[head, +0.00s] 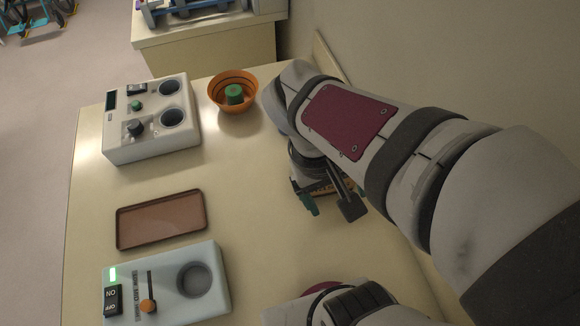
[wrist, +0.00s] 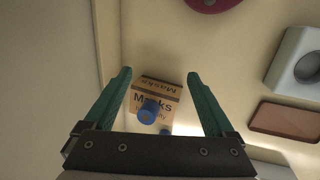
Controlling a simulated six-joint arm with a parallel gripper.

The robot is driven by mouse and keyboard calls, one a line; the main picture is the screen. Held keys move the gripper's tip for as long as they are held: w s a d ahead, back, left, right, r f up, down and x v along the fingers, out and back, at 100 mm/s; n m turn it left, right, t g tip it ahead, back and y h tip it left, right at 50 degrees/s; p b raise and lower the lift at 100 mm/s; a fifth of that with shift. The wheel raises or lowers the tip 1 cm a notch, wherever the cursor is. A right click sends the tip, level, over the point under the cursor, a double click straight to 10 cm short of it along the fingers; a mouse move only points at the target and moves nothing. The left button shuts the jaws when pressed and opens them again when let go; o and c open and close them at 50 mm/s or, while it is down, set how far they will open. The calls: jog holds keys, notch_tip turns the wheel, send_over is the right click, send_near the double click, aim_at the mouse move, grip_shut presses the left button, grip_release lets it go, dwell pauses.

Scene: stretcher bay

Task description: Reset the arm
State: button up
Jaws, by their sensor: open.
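My gripper (head: 333,196) hangs over the right part of the table, partly hidden by my own arm in the head view. In the wrist view my gripper (wrist: 160,76) has its two teal fingers wide apart with nothing held between them. A cardboard box marked "Masks" (wrist: 165,87) is beyond and between the fingers, with a gap to each in the picture. In the head view the box is mostly hidden behind the gripper.
On the table (head: 240,160) are a two-well device (head: 120,148), an orange bowl (head: 219,103) holding a green piece (head: 234,93), a brown tray (head: 160,220) and a switch box (head: 222,255) with a lit green light. A wall (head: 385,40) borders the right. The table's middle is clear.

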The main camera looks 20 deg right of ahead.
jog(key=s+a+m+y, duration=0.4)
jog(key=s+a+m, duration=0.1)
jog(key=a, duration=0.3)
jog(key=shift+r+t+y, duration=0.25)
jog(key=shift+t+y, duration=0.15)
jog(key=shift+s, duration=0.1)
